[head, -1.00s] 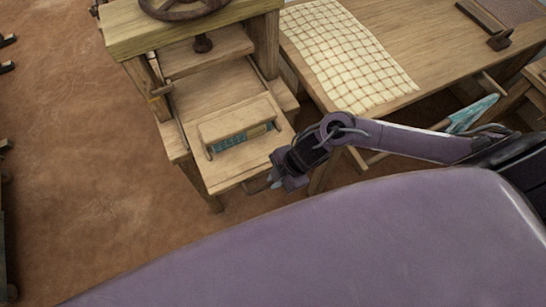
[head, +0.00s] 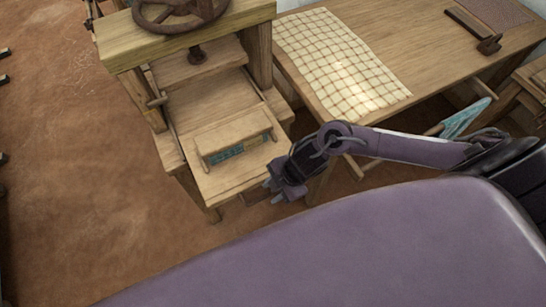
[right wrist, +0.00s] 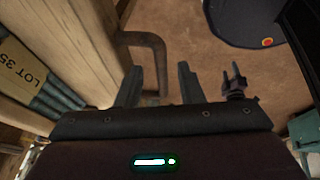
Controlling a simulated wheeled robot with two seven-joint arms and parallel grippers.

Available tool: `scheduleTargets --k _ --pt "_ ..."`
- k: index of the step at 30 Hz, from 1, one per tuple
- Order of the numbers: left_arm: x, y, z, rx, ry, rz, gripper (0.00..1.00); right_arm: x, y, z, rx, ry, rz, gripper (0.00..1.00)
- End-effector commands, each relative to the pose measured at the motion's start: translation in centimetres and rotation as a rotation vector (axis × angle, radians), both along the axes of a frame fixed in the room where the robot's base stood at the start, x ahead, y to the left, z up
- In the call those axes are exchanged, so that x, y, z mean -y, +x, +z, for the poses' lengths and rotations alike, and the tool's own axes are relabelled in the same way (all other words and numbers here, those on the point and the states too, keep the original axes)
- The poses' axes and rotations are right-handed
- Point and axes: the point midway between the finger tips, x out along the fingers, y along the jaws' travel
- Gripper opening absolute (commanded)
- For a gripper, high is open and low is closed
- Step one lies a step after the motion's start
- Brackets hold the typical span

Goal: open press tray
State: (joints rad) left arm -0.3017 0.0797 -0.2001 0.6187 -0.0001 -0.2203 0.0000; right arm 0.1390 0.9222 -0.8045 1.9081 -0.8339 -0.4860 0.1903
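The wooden press (head: 185,30) stands at the upper left in the head view. Its tray (head: 225,184) is the pale board at the front, carrying a wooden block with a blue bundle (head: 236,146). My right gripper (head: 270,192) is just off the tray's front edge, at its right side. In the right wrist view the gripper (right wrist: 158,84) is open, with its two fingers apart. A dark bracket-shaped handle (right wrist: 158,58) reaches out from the tray front, and its bar shows between the fingers. I cannot tell whether it touches them. My left gripper is out of view.
A wooden table (head: 420,40) with a checked cloth (head: 335,60) stands right of the press. A light-blue cloth (head: 465,118) hangs on a rod below it. The brown floor (head: 90,190) left of the press is clear.

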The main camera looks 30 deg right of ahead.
Motion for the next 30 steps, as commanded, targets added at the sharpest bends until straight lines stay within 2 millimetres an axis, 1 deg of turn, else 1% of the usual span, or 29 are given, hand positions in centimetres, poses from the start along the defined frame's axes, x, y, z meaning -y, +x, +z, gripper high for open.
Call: scheduleTargets --k 9,13,18,30 --pt "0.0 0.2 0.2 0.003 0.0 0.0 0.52 2.2 -0.8 4.7 0.003 -0.005 0.003 0.34" --pt "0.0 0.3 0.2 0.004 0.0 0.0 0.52 2.7 -1.0 6.0 0.002 -0.002 0.001 0.34" --pt "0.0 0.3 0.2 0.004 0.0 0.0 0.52 2.9 -1.1 6.7 0.0 -0.001 0.002 0.34" --pt "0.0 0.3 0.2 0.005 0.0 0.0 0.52 2.9 -1.1 6.6 0.0 -0.001 0.001 0.34"
